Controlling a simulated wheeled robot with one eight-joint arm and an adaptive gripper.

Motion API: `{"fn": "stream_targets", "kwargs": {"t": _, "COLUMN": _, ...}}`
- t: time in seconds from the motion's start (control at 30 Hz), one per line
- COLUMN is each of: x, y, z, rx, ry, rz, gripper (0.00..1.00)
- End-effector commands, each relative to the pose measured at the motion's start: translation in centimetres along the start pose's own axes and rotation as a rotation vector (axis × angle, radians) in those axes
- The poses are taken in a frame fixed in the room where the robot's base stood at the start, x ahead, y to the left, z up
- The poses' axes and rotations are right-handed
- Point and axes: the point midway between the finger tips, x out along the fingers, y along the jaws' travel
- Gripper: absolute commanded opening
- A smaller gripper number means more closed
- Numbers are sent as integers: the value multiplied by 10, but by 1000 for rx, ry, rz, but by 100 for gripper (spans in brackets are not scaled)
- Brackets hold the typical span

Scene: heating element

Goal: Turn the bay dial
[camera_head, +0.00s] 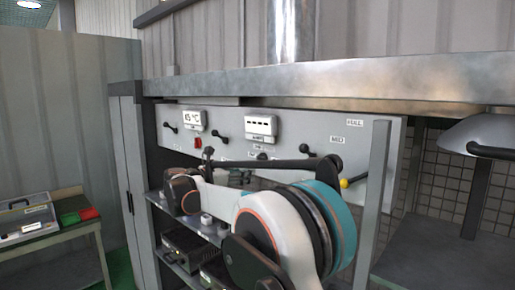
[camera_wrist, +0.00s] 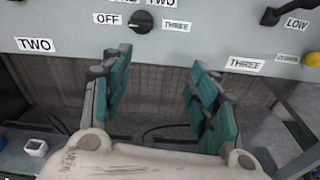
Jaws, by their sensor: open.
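A dark round dial (camera_wrist: 143,22) sits on the grey panel at the top of the wrist view. It has labels OFF on its left, THREE on its right and TWO above it, partly cut off. In the head view, my arm covers much of the lower panel and which control is this dial is hard to tell.
The grey control panel (camera_head: 290,130) carries two displays, a red switch (camera_head: 198,142) and several black levers. A lever with a yellow knob (camera_wrist: 313,58) is at the right. A metal counter (camera_head: 330,84) overhangs the panel. Shelves with equipment (camera_head: 185,248) stand below.

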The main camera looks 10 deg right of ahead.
Motion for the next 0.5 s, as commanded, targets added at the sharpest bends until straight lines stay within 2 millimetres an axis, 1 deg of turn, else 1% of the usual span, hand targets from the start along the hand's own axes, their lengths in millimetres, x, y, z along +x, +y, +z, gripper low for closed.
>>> {"fn": "stream_targets", "kwargs": {"t": 0.03, "x": -5, "y": 14, "z": 7, "rx": -37, "ry": -29, "rz": 4, "gripper": 55}}
{"fn": "stream_targets", "kwargs": {"t": 0.1, "x": -10, "y": 26, "z": 9, "rx": -79, "ry": -62, "rz": 7, "gripper": 55}}
{"fn": "stream_targets", "kwargs": {"t": 0.2, "x": -14, "y": 35, "z": 10, "rx": -116, "ry": -92, "rz": 8, "gripper": 55}}
{"fn": "stream_targets", "kwargs": {"t": 0.27, "x": -14, "y": 38, "z": 11, "rx": -127, "ry": -102, "rz": 8, "gripper": 55}}
{"fn": "stream_targets", "kwargs": {"t": 0.37, "x": -8, "y": 39, "z": 11, "rx": -133, "ry": -106, "rz": 7, "gripper": 55}}
{"fn": "stream_targets", "kwargs": {"t": 0.5, "x": 11, "y": 38, "z": 13, "rx": -132, "ry": -105, "rz": 5, "gripper": 55}}
